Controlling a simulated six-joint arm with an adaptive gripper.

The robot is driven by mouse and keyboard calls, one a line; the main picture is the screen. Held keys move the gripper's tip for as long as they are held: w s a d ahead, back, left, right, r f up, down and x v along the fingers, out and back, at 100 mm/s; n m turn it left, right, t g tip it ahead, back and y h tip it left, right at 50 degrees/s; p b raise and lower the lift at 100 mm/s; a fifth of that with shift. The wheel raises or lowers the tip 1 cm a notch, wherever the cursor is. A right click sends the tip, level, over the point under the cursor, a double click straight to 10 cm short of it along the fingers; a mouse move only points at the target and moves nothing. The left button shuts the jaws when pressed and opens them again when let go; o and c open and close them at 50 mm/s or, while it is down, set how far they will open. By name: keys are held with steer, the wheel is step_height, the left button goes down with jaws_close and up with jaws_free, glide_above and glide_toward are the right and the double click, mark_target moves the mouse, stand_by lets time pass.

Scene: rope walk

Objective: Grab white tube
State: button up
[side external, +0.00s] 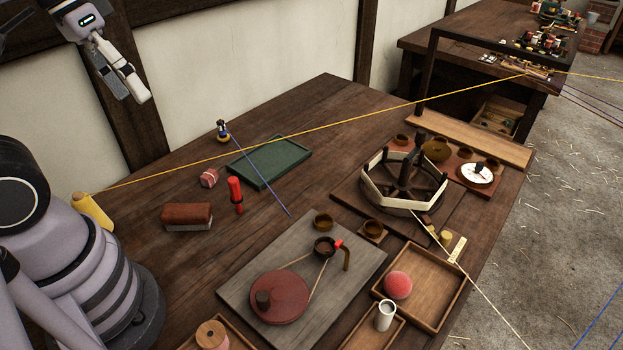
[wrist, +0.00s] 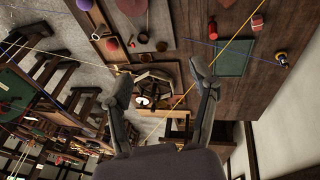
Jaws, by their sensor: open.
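The white tube (side external: 385,315) is a short upright cylinder with an open, dark top. It stands in a small wooden tray (side external: 352,338) at the front right of the table in the side view. In the wrist view, a small pale shape near the top that seems to be the white tube (wrist: 132,44) lies beside the pink ball. My gripper (side external: 126,92) is high at the upper left of the side view, far from the tube. In the wrist view my gripper (wrist: 160,76) is open, its two fingers apart with nothing between them.
A pink ball (side external: 398,285) sits in a larger tray (side external: 430,305) just behind the tube. A grey board with a red disc (side external: 280,297) lies to its left. A white-and-black reel (side external: 404,180) stands behind. A yellow cord (side external: 330,125) crosses above the table.

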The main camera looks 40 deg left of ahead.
steer(key=w+d+f+n+g+h, duration=0.3)
steer(key=w+d+f+n+h, duration=0.15)
steer(key=d, duration=0.35)
steer(key=w+d+f+n+g+h, duration=0.35)
steer(key=d+f, duration=0.25)
steer(key=d, duration=0.2)
steer(key=w+d+f+n+t+h, duration=0.1)
steer(key=w+f+n, duration=0.1)
steer(key=f, duration=0.4)
steer(key=w+d+f+n+t+h, duration=0.1)
steer(key=w+d+f+n+t, duration=0.1)
steer(key=f+n, duration=0.2)
steer(key=w+d+f+n+t+h, duration=0.1)
steer(key=f+n, duration=0.3)
steer(key=f, duration=0.6)
steer(key=shift+w+d+f+t, duration=0.15)
steer(key=shift+w+d+t, duration=0.1)
steer(key=shift+w+t, duration=0.25)
glide_toward(384, 314)
steer(key=d+f, duration=0.1)
steer(key=w+d+f, duration=0.2)
steer(key=f, duration=0.1)
steer(key=shift+d+f, duration=0.1)
steer(key=shift+d, duration=0.25)
steer(key=x, duration=0.5)
steer(key=shift+s+d+f, duration=0.1)
steer(key=shift+d, duration=0.2)
steer(key=c, duration=0.9)
